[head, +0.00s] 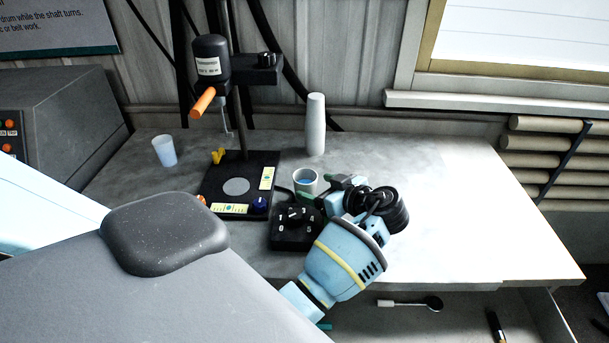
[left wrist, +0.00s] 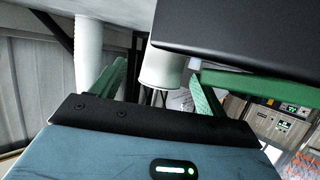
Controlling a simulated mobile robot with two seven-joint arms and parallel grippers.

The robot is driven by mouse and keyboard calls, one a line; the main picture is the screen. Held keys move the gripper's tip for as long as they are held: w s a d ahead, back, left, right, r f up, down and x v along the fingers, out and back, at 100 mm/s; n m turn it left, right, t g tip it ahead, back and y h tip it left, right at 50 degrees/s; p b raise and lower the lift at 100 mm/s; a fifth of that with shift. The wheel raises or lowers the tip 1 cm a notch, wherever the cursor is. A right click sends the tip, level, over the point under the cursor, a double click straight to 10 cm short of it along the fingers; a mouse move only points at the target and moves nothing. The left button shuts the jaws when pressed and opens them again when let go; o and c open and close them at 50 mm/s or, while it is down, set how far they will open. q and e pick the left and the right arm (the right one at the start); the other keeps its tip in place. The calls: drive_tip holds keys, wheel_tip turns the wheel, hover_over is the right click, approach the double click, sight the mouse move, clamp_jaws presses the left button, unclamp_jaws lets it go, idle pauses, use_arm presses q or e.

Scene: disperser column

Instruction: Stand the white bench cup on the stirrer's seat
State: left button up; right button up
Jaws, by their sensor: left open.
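A white cup (head: 305,187) with blue inside stands upright on the bench, right of the stirrer. The stirrer's seat (head: 237,186) is a bare grey disc on its black base. My left gripper (head: 323,190) is open at the cup's right side, its green fingers low near the bench. In the left wrist view, which looks upside down, the cup (left wrist: 160,70) shows between the open fingers (left wrist: 157,82), with gaps on both sides. My right gripper is not in view.
A black dial box (head: 296,235) sits just in front of the cup. A tall white cylinder (head: 316,125) stands behind it. A pale cup (head: 165,151) stands left of the stirrer. The stirrer's motor (head: 210,58) and orange handle overhang the base. The bench's right side is clear.

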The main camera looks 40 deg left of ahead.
use_arm(q)
drive_tip(key=a, duration=0.2)
drive_tip(key=a+p, duration=0.1)
drive_tip(key=shift+s+a+f, duration=0.1)
drive_tip(key=shift+a+f, duration=0.1)
drive_tip(key=shift+a, duration=0.2)
drive_tip(key=shift+a+f, duration=0.3)
drive_tip(key=shift+a, duration=0.1)
drive_tip(key=c, duration=1.2)
drive_tip(key=shift+o, duration=0.2)
drive_tip(key=shift+r, duration=0.1)
wheel_tip(320, 180, up, 10)
